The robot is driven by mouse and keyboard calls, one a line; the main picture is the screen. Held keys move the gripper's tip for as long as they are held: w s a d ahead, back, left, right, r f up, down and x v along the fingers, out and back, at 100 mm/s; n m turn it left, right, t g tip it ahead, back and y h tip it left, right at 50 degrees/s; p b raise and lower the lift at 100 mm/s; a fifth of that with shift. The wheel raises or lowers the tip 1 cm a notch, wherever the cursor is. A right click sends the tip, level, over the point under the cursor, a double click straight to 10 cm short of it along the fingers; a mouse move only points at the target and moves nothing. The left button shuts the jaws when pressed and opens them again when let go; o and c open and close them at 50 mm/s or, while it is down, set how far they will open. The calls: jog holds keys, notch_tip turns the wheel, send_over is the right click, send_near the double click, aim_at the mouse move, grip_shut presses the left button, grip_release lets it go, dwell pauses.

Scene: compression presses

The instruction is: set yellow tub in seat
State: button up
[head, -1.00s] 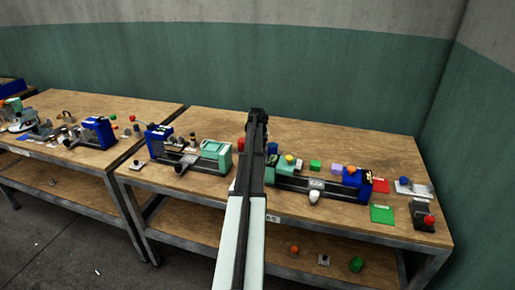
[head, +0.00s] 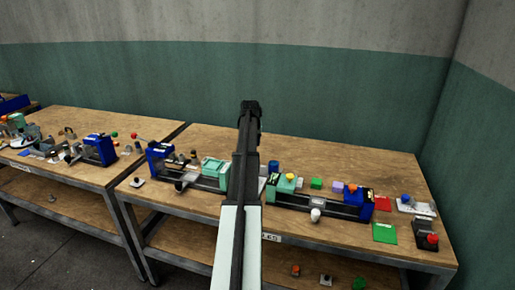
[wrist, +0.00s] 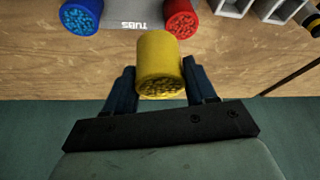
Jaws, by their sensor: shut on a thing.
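The yellow tub (wrist: 160,62) sits between the two fingers of my gripper (wrist: 158,74) in the wrist view, its open end with yellow pieces facing the camera. My gripper is shut on it, and the tub appears raised off the bench. A grey mat marked TUBS (wrist: 138,18) lies beyond it, with a blue tub (wrist: 80,15) and a red tub (wrist: 181,18) at its sides. In the head view my arm hides the yellow tub. The right press (head: 317,207) has a teal block and a blue block on a dark rail. The seat cannot be made out.
A second press (head: 190,170) stands left of my arm. The blue tub (head: 273,166) is behind the right press. A green plate (head: 384,233) and a red-button box (head: 427,236) lie at the right. Grey compartments (wrist: 270,8) show in the wrist view's upper right.

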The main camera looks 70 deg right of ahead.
jog(key=w+a+r+n, duration=0.1)
jog(key=w+a+r, duration=0.45)
jog(key=w, duration=0.35)
jog(key=w+a+r+n+t+y, duration=0.1)
jog(key=w+a+n+t+y, duration=0.2)
jog(key=a+n, duration=0.7)
jog(key=shift+r+n+y, duration=0.4)
jog(key=shift+n+y, duration=0.9)
jog(key=shift+n, duration=2)
jog(key=shift+f, duration=0.15)
jog(key=shift+f, duration=2.8)
jog(key=shift+f, duration=0.75)
jog(key=o, duration=1.1)
